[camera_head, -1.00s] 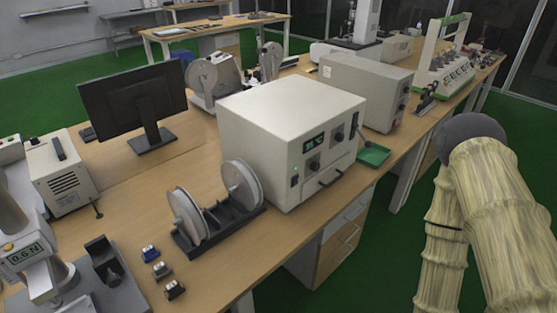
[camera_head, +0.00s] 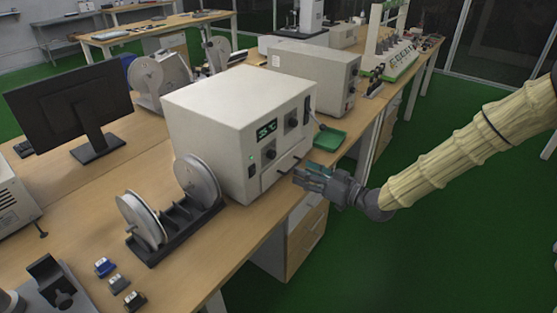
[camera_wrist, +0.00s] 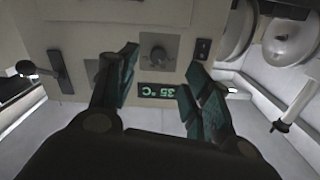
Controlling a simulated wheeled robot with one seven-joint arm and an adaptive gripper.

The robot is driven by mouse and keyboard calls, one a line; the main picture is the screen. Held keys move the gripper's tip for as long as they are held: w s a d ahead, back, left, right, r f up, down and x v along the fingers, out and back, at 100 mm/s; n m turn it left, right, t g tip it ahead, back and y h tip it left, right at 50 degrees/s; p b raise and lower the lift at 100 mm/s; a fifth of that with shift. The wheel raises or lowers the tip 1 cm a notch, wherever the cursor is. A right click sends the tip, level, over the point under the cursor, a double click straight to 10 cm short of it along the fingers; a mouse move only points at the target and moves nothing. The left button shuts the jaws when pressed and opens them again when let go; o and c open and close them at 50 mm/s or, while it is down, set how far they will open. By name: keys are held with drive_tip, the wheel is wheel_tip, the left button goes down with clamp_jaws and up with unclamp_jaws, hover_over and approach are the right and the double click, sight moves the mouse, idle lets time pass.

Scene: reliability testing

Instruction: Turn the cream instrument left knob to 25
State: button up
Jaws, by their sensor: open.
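The cream instrument (camera_head: 235,105) stands on the wooden bench. Its left knob (camera_head: 270,154) is dark and sits below the green display (camera_head: 266,130). The display seems to read 35 °C and appears upside down in the wrist view (camera_wrist: 159,90). In the wrist view the left knob (camera_wrist: 158,53) shows between the fingers, beyond their tips.
A green tray (camera_head: 330,138) lies right of the instrument. A reel stand (camera_head: 175,225) stands left of it. Another beige box (camera_head: 312,72) is behind. The floor in front of the bench is clear.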

sight(274, 156)
drive_tip(key=shift+y, duration=0.3)
drive_tip(key=x, duration=0.3)
drive_tip(key=p+x, duration=0.1)
drive_tip(key=x, duration=0.3)
drive_tip(key=r+x, duration=0.1)
drive_tip(key=x, duration=0.3)
drive_tip(key=shift+w+d+r+p, duration=0.1)
drive_tip(key=shift+p, duration=0.3)
drive_tip(key=shift+c, duration=0.3)
drive_tip(key=c, duration=1)
